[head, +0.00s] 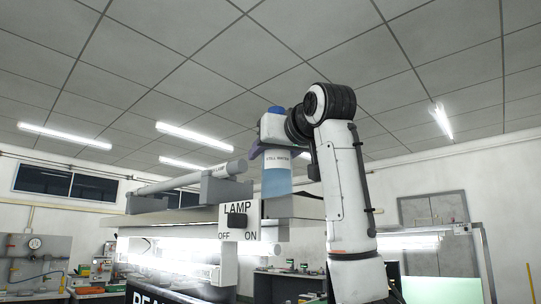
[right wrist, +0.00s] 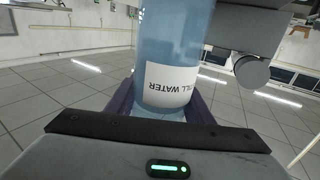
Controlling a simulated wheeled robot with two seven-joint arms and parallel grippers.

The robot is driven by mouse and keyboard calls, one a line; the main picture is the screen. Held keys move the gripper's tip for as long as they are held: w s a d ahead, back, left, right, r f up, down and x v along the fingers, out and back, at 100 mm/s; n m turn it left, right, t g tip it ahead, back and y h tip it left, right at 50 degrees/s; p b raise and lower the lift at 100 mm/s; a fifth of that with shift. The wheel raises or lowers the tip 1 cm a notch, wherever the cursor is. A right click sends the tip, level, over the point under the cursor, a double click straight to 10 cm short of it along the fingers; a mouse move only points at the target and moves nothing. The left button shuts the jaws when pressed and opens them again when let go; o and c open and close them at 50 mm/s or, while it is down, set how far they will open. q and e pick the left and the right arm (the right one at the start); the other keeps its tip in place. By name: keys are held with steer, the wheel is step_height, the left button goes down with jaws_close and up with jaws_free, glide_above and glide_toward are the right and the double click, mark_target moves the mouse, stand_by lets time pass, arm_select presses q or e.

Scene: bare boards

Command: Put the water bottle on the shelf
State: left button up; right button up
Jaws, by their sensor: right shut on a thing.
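The water bottle (head: 277,180) is blue and translucent, with a white "STILL WATER" label. It hangs upright in my right gripper (head: 266,150), at the end of my raised right arm. In the right wrist view the bottle (right wrist: 178,40) stands between the dark fingers of the gripper (right wrist: 160,108), which are shut around it. The shelf (head: 170,217) appears to be the raised ledge above the lamp unit. The bottle's lower end overlaps the ledge's right part in the head view; I cannot tell whether it touches. My left gripper is out of view.
A long grey tube (head: 190,178) on grey blocks lies along the ledge. A white lamp switch box (head: 239,221) hangs at the front, beside a bright lamp. A grey block with a round end (right wrist: 250,70) is close to the bottle in the wrist view.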

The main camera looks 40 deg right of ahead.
steer(key=shift+s+a+f, duration=0.1)
steer(key=shift+s, duration=0.05)
steer(key=shift+f, duration=0.2)
steer(key=o, duration=1.1)
steer(key=shift+o, duration=1)
steer(key=b+v, duration=0.3)
steer(key=v, duration=0.9)
steer(key=shift+b, duration=0.4)
